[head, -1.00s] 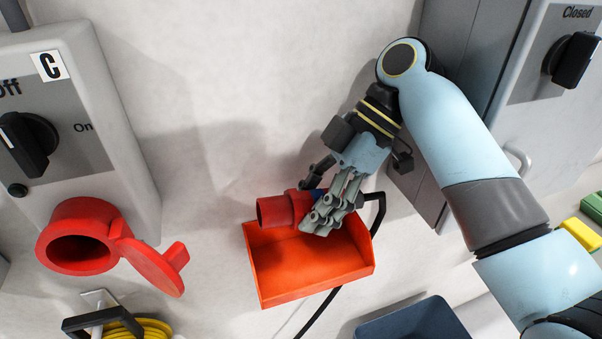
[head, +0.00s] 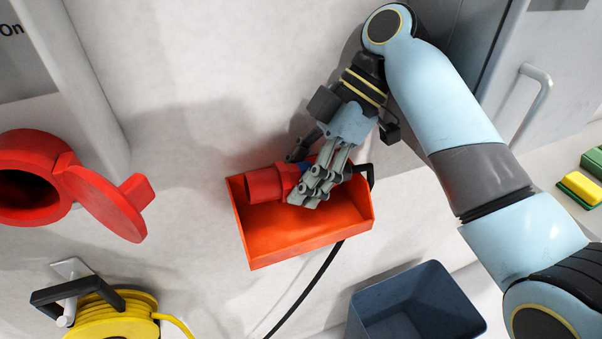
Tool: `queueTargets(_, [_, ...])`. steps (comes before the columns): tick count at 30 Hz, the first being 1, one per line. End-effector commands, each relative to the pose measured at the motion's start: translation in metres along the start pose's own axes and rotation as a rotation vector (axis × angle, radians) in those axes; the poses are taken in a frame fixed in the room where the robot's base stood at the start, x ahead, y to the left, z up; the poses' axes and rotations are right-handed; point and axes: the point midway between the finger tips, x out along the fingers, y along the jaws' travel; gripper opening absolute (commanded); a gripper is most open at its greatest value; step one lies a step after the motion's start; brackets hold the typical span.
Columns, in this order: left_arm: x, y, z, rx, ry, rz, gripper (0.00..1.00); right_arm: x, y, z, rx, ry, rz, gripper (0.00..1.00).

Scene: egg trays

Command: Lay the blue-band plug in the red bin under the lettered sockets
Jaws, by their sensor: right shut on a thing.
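The red plug (head: 264,186) with a blue band (head: 304,168) lies across the upper part of the red bin (head: 290,244), its open end toward the left wall of the bin. My right gripper (head: 304,186) is shut on the plug around its banded part, and its fingers hide much of it. I cannot tell whether the plug touches the bin floor. A black cable (head: 318,272) shows below the bin. A red socket (head: 25,185) with its lid (head: 105,200) open is at the left. My left gripper is not in view.
A yellow cable reel (head: 105,318) hangs at the lower left. A dark blue open bin (head: 418,310) stands at the lower right. A grey cabinet with a handle (head: 527,108) is at the upper right, with green and yellow sponges (head: 582,188) near the right edge.

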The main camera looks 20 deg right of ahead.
Motion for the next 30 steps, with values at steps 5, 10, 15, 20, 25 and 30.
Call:
queueTargets(5, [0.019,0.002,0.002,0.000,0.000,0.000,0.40,0.018,0.002,0.013,0.000,0.001,-0.001,0.02])
queueTargets(10, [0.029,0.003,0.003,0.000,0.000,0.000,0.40,0.032,0.003,0.024,0.000,0.001,0.000,0.02])
queueTargets(15, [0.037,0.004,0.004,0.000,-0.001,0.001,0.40,0.044,0.005,0.033,0.000,0.001,0.000,0.02])
queueTargets(20, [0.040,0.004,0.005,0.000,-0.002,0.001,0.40,0.049,0.005,0.037,-0.001,0.001,0.000,0.02])
queueTargets(25, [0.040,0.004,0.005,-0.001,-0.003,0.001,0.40,0.049,0.005,0.037,-0.001,0.001,0.001,0.02])
queueTargets(30, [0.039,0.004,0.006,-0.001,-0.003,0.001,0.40,0.049,0.005,0.037,-0.001,0.001,0.001,0.36])
